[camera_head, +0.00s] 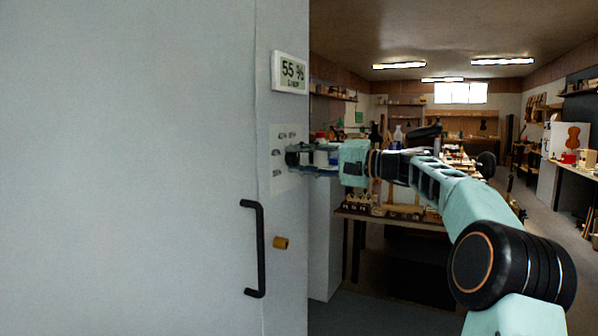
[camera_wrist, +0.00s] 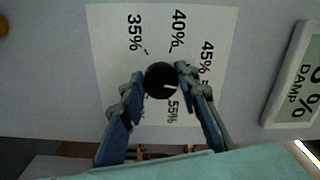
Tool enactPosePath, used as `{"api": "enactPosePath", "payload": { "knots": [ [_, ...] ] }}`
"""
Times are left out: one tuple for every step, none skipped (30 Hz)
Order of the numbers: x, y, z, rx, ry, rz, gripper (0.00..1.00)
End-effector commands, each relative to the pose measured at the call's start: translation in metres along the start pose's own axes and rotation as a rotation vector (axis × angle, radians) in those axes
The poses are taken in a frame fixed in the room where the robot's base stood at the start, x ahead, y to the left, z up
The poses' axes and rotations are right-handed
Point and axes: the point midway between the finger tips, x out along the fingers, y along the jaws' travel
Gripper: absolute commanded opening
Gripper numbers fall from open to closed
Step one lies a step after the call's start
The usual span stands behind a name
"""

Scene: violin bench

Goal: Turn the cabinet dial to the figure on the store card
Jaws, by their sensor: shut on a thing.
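The dial is a round black knob (camera_wrist: 158,80) with a white pointer mark on a white scale plate (camera_wrist: 110,40) on the cabinet's front. The wrist view shows 35%, 40%, 45% and 55%; my fingers cover other parts of the scale. The pointer aims right and slightly down in that view, towards my right finger; its exact figure cannot be told. My gripper (camera_wrist: 164,88) is shut on the dial, one finger each side. A framed panel (camera_head: 290,72) above reads "55 %" and, in the wrist view (camera_wrist: 296,85), "DAMP".
The grey cabinet (camera_head: 130,160) fills the left of the head view. Its black bar handle (camera_head: 261,250) and a brass knob (camera_head: 281,243) are below the dial. A workbench (camera_head: 390,222) with small items stands behind my arm. Open floor lies at right.

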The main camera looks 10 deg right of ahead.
Motion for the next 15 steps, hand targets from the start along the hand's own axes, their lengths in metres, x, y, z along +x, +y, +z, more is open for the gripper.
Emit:
{"api": "enactPosePath", "payload": {
  "knots": [
    [-0.0001, 0.0051, 0.0012, -0.047, 0.000, 0.000, 0.05],
    [-0.0002, 0.0050, 0.0011, -0.075, 0.000, 0.000, 0.05],
    [-0.0001, 0.0052, 0.0011, -0.112, 0.000, -0.001, 0.05],
    [-0.0002, 0.0051, 0.0010, -0.141, 0.000, -0.001, 0.05],
    [-0.0002, 0.0052, 0.0010, -0.169, 0.000, 0.000, 0.05],
    [-0.0001, 0.0054, 0.0010, -0.206, -0.001, -0.001, 0.05],
    [-0.0002, 0.0052, 0.0008, -0.235, 0.000, -0.001, 0.05],
    [-0.0002, 0.0052, 0.0008, -0.264, 0.000, -0.001, 0.05],
    [-0.0003, 0.0054, 0.0008, -0.302, 0.000, 0.000, 0.05],
    [-0.0004, 0.0053, 0.0006, -0.331, 0.000, 0.000, 0.05],
    [-0.0004, 0.0053, 0.0006, -0.359, 0.000, 0.000, 0.05],
    [-0.0003, 0.0051, 0.0005, -0.397, 0.000, -0.001, 0.05],
    [-0.0004, 0.0050, 0.0004, -0.425, 0.000, -0.001, 0.05],
    [-0.0002, 0.0053, 0.0004, -0.454, 0.000, 0.000, 0.05],
    [-0.0001, 0.0052, 0.0004, -0.492, 0.000, -0.001, 0.05]
  ]
}}
